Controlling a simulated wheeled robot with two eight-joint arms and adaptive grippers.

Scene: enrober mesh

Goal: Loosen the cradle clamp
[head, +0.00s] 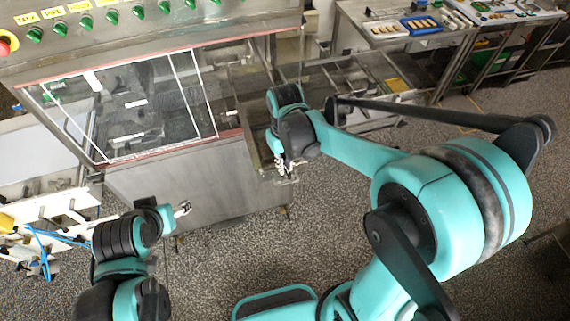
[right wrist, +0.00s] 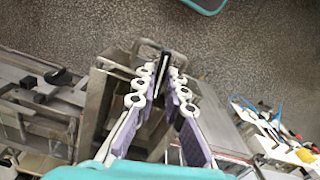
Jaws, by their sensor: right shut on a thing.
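My right gripper (head: 284,169) is at the lower right end of the steel enrober machine, low beside its frame. In the right wrist view its purple-padded fingers (right wrist: 163,76) are closed around a narrow dark handle (right wrist: 165,62), which looks like the cradle clamp's handle. The fingers hide most of the handle, and I cannot tell how far it is turned. In the head view the clamp is hidden by the gripper. My left gripper (head: 184,208) is in front of the machine's steel side, apart from it; its fingers are too small to read.
The enrober (head: 190,170) has a clear guard window (head: 130,105) and a row of green knobs above. A steel side table (head: 400,45) with trays stands at the back right. A white bench with blue tubing (head: 42,240) is at the left. The speckled floor is open in front.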

